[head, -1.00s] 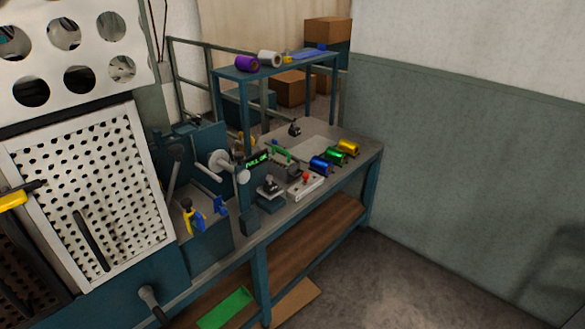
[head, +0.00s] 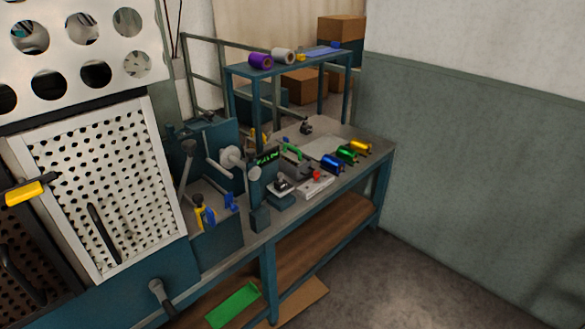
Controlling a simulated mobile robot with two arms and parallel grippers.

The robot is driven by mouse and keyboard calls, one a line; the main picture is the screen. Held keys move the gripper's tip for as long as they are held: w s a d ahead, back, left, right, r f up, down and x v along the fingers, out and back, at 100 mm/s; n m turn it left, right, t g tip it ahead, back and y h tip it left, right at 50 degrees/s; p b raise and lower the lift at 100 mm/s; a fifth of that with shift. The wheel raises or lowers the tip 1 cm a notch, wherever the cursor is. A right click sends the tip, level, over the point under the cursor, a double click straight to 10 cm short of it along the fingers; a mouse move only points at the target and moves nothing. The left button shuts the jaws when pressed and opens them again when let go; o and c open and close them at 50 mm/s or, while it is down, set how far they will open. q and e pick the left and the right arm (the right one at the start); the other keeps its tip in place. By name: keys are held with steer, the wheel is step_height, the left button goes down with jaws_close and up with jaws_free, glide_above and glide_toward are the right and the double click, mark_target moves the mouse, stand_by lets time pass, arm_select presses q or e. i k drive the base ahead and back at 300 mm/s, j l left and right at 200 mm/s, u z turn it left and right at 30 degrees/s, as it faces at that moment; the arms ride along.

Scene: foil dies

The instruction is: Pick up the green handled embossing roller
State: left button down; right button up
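A small tool with a green handle (head: 291,152) lies on the workbench (head: 352,128), behind the dark display with green lettering and to the left of the foil rolls. It looks like the green handled embossing roller, but it is too small to make out its roller end. Neither of my grippers shows in the head view.
Blue (head: 331,163), green (head: 346,154) and gold (head: 361,146) foil rolls sit toward the bench's right end. A white box with a red knob (head: 316,183) stands near the front edge. A raised shelf (head: 240,71) holds more rolls. Floor (head: 410,285) at right is clear.

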mark_target(285, 155)
steer(key=u, duration=0.35)
steer(key=i+l+u, duration=0.55)
steer(key=l+u, duration=0.3)
steer(key=i+l, duration=0.05)
